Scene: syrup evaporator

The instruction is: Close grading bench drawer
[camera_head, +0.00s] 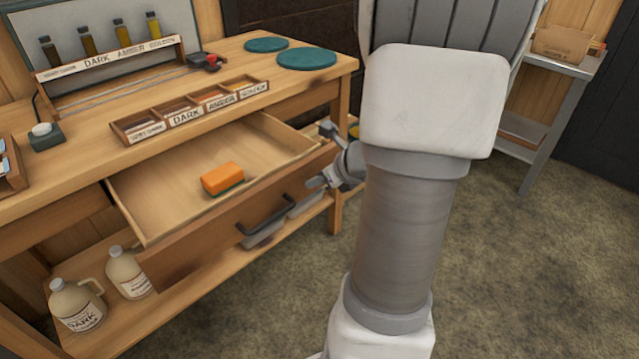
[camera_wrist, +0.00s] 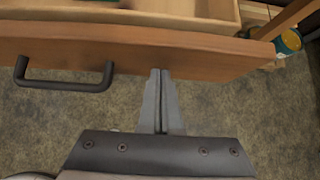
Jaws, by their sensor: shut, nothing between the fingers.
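The grading bench drawer (camera_head: 180,252) is pulled well out from the bench (camera_head: 335,95), with an orange and green sponge (camera_head: 222,178) lying inside it. Its dark handle (camera_head: 266,216) is on the front panel; it also shows at the left in the wrist view (camera_wrist: 64,84). My gripper (camera_head: 318,183) is beside the right part of the drawer front, to the right of the handle. In the wrist view, my gripper (camera_wrist: 160,75) is shut and empty, its fingertips at or very close to the front panel (camera_wrist: 205,55). I cannot tell whether they touch it.
Syrup jugs (camera_head: 76,304) stand on the bench's lower shelf. A sorting tray (camera_head: 190,110), a sample rack (camera_head: 112,60) and round green mats (camera_head: 306,58) are on top. A grey side table (camera_head: 560,100) stands at the right. The floor before the drawer is clear.

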